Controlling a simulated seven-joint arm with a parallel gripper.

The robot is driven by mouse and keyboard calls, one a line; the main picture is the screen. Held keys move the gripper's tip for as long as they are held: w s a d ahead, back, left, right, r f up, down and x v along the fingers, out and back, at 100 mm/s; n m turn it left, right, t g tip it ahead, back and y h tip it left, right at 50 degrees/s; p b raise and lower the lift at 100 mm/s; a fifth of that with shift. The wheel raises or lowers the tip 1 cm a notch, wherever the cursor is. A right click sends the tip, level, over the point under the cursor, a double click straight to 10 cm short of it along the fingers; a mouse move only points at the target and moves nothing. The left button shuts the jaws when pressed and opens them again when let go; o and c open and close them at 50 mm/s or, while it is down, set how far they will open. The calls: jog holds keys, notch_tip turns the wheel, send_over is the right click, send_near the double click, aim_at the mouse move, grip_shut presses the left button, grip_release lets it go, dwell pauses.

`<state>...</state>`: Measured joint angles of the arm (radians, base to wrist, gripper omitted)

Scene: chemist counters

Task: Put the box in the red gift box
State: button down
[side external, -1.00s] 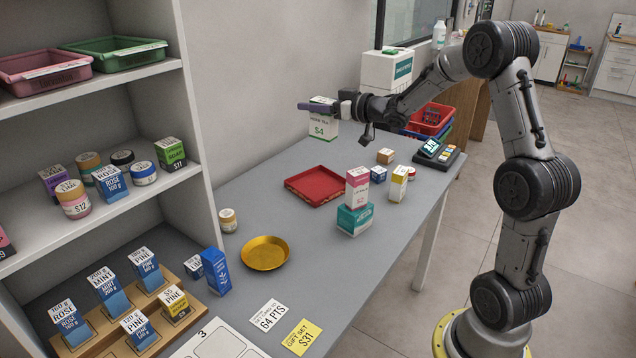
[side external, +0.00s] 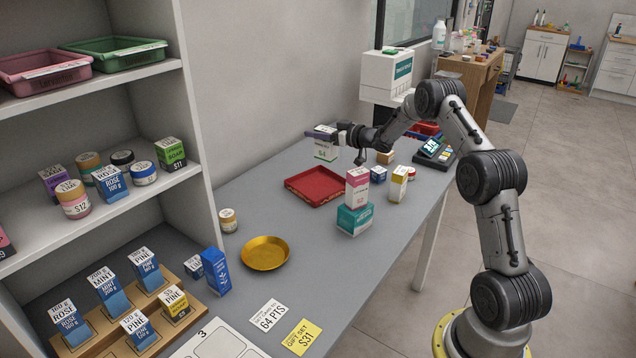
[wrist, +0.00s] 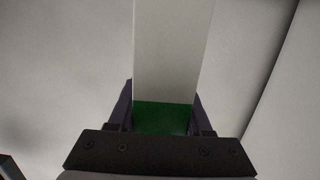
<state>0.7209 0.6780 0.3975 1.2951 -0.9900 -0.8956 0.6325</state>
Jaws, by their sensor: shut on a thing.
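The red gift box (side external: 300,195) is an open, shallow red tray lying on the grey counter, and looks empty. My gripper (side external: 322,134) is shut on a white and green box (side external: 326,152) with a price label, beyond the gift box. I cannot tell whether the held box clears the counter. In the wrist view the box (wrist: 172,50) shows a long pale face and a green end between the two fingers (wrist: 165,117).
A gold dish (side external: 265,253) lies nearer. A card terminal (side external: 434,152) is at the back right.

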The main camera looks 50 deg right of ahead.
notch_tip(320, 180, down, 12)
jog(key=shift+r, duration=0.2)
dwell(0.4)
jog(key=shift+f, duration=0.15)
jog(key=shift+c, duration=1.6)
grip_release()
jog(key=shift+r, duration=0.2)
jog(key=s+r, duration=0.1)
jog(key=s, duration=1.1)
jog(key=shift+r, duration=0.35)
